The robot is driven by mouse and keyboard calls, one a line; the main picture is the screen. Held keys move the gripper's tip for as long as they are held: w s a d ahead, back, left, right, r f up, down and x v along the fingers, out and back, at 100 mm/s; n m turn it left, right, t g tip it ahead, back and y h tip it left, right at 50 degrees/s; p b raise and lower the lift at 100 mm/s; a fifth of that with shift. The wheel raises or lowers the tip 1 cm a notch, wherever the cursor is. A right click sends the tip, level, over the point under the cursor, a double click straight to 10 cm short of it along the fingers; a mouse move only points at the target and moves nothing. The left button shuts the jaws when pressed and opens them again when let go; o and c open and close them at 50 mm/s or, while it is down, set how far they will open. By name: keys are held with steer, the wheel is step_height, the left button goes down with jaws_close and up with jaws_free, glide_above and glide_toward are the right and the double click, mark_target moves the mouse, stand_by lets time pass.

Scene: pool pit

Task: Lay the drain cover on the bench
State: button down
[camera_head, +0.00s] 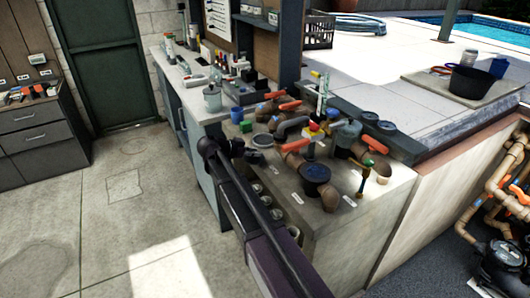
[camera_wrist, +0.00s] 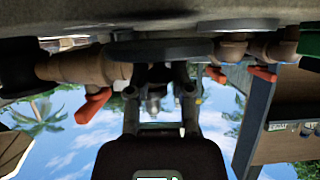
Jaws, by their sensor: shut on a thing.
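My gripper (camera_head: 254,150) is at the front left edge of the pipe-covered bench (camera_head: 335,215). In the wrist view, its two fingers (camera_wrist: 160,78) are closed on a dark grey flat disc (camera_wrist: 150,49), seen nearly edge-on, which looks like the drain cover. In the head view, a round dark grey disc (camera_head: 262,139) shows at my gripper, close to the bench top. The wrist view is upside down, with the bench surface along its top. I cannot tell whether the disc touches the bench.
Brown pipes with orange valve handles (camera_head: 292,105) crowd the bench, with a dark-topped pipe fitting (camera_head: 316,173) near the front. A grey-white worktop (camera_head: 192,75) with a tin (camera_head: 212,99) adjoins at the left. Open concrete floor (camera_head: 120,215) lies left of the bench.

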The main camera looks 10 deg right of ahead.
mark_target(266, 159)
steer(key=shift+w+d, duration=0.2)
steer(key=shift+d, duration=0.4)
steer(key=shift+w+d, duration=0.15)
steer(key=shift+d, duration=0.35)
steer(key=d, duration=0.2)
steer(key=w, duration=0.1)
steer(key=shift+d+f+b, duration=0.3)
steer(key=shift+d, duration=0.1)
steer(key=shift+f+b, duration=0.5)
steer(key=shift+f, duration=0.1)
steer(key=c, duration=0.5)
jaws_free()
steer(key=shift+a+r, duration=0.1)
steer(key=shift+r, duration=0.1)
